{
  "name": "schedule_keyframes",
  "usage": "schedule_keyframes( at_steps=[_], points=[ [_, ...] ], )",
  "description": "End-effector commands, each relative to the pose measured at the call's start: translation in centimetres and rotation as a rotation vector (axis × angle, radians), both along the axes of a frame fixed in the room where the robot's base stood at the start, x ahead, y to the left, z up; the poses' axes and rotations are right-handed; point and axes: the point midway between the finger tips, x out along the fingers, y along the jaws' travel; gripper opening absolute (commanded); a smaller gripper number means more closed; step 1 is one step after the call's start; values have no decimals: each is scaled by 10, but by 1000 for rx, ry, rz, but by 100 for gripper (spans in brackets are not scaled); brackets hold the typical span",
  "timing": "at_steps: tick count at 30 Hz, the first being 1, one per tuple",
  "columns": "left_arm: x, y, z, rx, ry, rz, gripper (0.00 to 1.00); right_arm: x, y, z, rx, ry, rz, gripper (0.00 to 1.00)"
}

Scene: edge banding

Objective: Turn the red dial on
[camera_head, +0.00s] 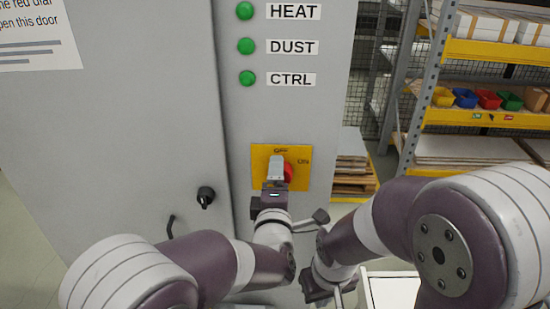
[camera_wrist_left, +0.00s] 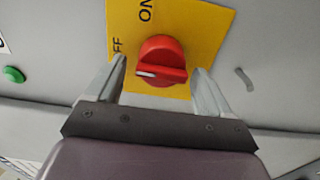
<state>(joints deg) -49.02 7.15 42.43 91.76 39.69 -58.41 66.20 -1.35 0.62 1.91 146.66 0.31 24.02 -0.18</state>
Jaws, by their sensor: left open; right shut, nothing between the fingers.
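The red dial (camera_wrist_left: 163,58) sits on a yellow plate (camera_wrist_left: 205,25) marked OFF and ON. Its grip bar lies across the wrist view, with the white mark at the end toward OFF. In the head view the dial (camera_head: 288,173) is mostly hidden behind my left gripper (camera_head: 275,172). The left gripper is open, with one finger on each side of the dial (camera_wrist_left: 160,70); whether they touch it I cannot tell. My right gripper (camera_head: 338,297) is shut and empty, low in the head view, below and right of the dial.
The plate is on a grey cabinet (camera_head: 305,110) with green buttons (camera_head: 246,46) labelled HEAT, DUST and CTRL above. A black knob (camera_head: 206,196) and a dark handle (camera_head: 171,226) are on the door at left. Shelving with coloured bins (camera_head: 488,99) stands at right.

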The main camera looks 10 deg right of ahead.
Motion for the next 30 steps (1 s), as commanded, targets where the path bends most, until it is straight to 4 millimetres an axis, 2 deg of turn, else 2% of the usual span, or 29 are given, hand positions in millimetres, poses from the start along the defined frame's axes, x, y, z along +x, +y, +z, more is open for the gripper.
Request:
schedule_keyframes(
  at_steps=[12,13,15,18,30],
  points=[
    [-3,0,-1,0,0,1,81,0,0,3,0,1,0,0],
    [-3,0,-1,0,0,0,74,0,0,3,0,1,0,0],
    [-3,0,-1,0,0,0,52,0,0,3,0,1,0,0],
    [-3,0,0,0,0,1,25,0,0,3,0,0,0,0],
    [-3,0,-1,51,-17,-1,25,0,0,-4,0,0,0,0]
  ],
)
